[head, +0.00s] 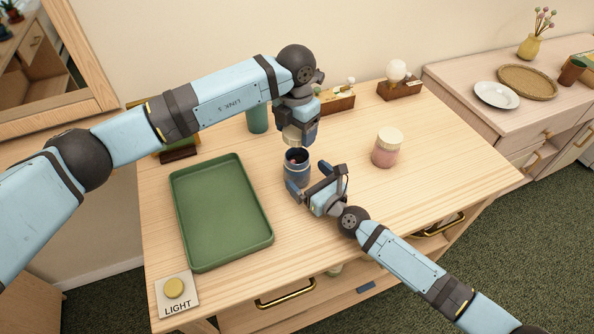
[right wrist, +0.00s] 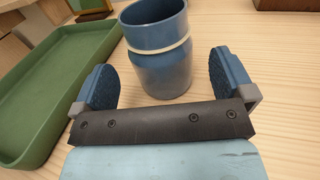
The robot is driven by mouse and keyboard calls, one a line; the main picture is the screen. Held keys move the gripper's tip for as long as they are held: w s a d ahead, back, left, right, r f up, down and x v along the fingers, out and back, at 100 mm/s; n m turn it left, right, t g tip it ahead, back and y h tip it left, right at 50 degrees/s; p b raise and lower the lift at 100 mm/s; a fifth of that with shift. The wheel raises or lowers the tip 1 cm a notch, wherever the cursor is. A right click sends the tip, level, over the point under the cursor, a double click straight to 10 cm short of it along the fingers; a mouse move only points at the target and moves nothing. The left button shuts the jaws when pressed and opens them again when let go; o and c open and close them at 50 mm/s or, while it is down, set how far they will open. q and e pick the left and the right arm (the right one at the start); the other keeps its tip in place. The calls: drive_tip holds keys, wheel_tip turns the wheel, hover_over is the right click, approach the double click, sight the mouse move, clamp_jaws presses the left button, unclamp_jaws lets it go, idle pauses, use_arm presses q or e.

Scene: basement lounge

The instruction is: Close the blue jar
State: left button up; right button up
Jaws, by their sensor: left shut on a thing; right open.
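The blue jar (head: 297,174) stands upright and open on the wooden table, with something reddish visible inside it. It also shows in the right wrist view (right wrist: 160,68), with a pale ring below its neck. My left gripper (head: 296,131) is shut on a cream lid (head: 291,137) and holds it just above the jar's mouth. My right gripper (head: 317,182) is open beside the jar on its near right side. In the right wrist view its two fingers (right wrist: 164,78) are spread, with the jar ahead between them; I see no finger touching it.
A green tray (head: 221,256) lies left of the jar. A pink jar with a cream lid (head: 385,152) stands to the right. A green cylinder (head: 257,119) and small wooden stands (head: 399,90) are at the back. A light button (head: 174,289) is at the front left.

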sight(296, 153)
drive_tip(key=shift+x, duration=2.05)
drive_tip(key=c, duration=1.3)
use_arm(q)
drive_tip(key=shift+f, duration=2.5)
drive_tip(key=shift+f, duration=0.85)
drive_tip(key=shift+f, duration=0.55)
